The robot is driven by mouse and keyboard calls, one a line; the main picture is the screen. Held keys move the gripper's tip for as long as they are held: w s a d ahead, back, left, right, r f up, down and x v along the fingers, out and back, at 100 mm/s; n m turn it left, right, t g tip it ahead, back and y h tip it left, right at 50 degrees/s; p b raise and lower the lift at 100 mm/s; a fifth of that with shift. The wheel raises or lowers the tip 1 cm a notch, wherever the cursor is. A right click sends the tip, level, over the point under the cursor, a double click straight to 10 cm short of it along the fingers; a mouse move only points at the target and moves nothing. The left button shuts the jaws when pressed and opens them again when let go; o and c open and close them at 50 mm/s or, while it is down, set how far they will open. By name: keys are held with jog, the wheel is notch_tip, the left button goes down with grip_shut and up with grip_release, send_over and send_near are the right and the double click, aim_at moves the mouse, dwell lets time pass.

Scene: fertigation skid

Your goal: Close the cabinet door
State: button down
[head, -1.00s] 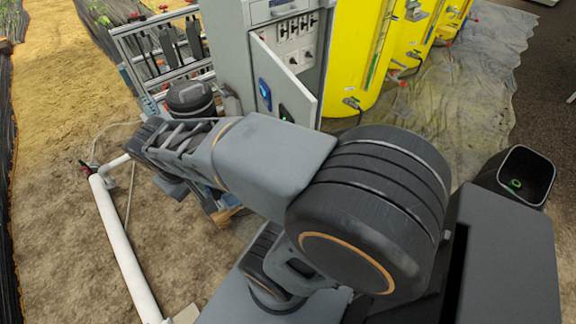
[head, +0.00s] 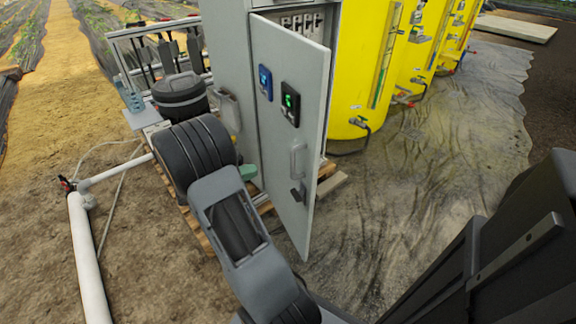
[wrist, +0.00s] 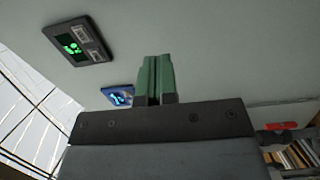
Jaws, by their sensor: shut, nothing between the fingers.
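The cabinet door (head: 278,110) is a light grey panel standing partly open in the head view. Sockets inside the cabinet (head: 225,70) show above its top edge. In the wrist view the pale door face (wrist: 200,50) fills the upper part, with the green display (wrist: 77,45) and the blue one (wrist: 118,95). My gripper (wrist: 157,65) has green fingers, shut and empty, in front of that face. Contact cannot be told.
Yellow tanks (head: 362,70) stand right of the cabinet on a dark sheet (head: 440,170). A black-lidded drum (head: 180,95) stands to the left. A white pipe (head: 85,250) runs along the ground at left. Wooden boards lie by the cabinet's base.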

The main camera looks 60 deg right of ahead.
jog(key=b, duration=0.2)
send_over(288, 159)
jog(key=s+a, duration=0.3)
jog(key=a, duration=0.2)
jog(key=shift+s, duration=0.1)
